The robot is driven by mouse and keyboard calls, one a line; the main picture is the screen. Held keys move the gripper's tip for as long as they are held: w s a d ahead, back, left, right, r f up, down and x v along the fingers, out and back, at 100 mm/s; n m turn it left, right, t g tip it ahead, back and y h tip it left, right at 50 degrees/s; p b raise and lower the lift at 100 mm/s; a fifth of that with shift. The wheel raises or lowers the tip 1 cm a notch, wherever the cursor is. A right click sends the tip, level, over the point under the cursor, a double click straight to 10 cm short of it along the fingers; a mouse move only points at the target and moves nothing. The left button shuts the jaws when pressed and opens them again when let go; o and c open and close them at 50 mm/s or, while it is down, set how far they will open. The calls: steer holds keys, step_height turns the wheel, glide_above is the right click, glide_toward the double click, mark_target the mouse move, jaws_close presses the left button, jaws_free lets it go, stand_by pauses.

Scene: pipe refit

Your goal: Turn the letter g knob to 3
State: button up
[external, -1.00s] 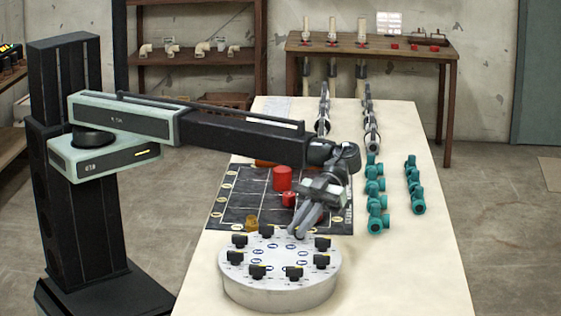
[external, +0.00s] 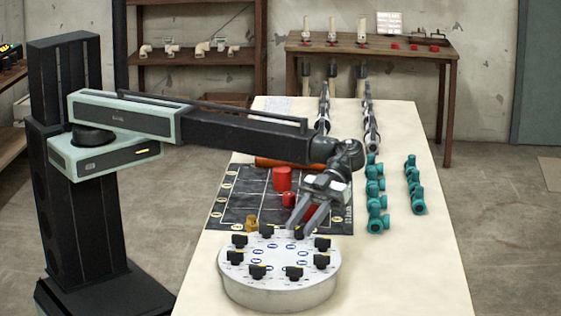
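A round white-grey dial box (external: 279,290) stands on the near part of the table, with several black knobs around the rim of its top. The letters and numbers by the knobs are too small to read, so I cannot tell which one is g. My gripper (external: 299,229) points down at the far right of the box top, fingers apart. A black knob (external: 299,232) shows between or just beside the fingertips; I cannot tell whether they touch it. Another knob (external: 322,243) is just right of the gripper.
A dark marked mat (external: 240,205) lies behind the box, with red cylinders (external: 283,178) and a small brass-coloured part (external: 251,223) on it. Teal fittings (external: 376,185) stand to the right. The table right of the box is clear.

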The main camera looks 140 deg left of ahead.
steer(key=p+v, duration=0.2)
steer(key=v, duration=0.4)
steer(key=shift+a, duration=0.2)
steer(key=o, duration=0.5)
steer(key=shift+s+d+r+p, duration=0.1)
steer(key=shift+d+p, duration=0.1)
steer(key=shift+p, duration=0.1)
steer(key=s+d+r+n+y+p, duration=0.1)
steer(key=d+r+n+y+p, duration=0.25)
steer(key=n+y+p, duration=0.45)
steer(key=d+r+n+y+p, duration=0.2)
steer(key=d+n+y+p, duration=0.3)
steer(key=n+p, duration=0.5)
steer(key=shift+t+y, duration=0.3)
steer(key=shift+y, duration=0.2)
steer(key=b+x, duration=0.5)
steer(key=a+b+x, duration=0.1)
steer(key=b+x, duration=0.1)
steer(key=x, duration=0.1)
steer(key=shift+s+f+b, duration=0.1)
steer(key=shift+s+b, duration=0.05)
steer(key=shift+b, duration=0.25)
jaws_close()
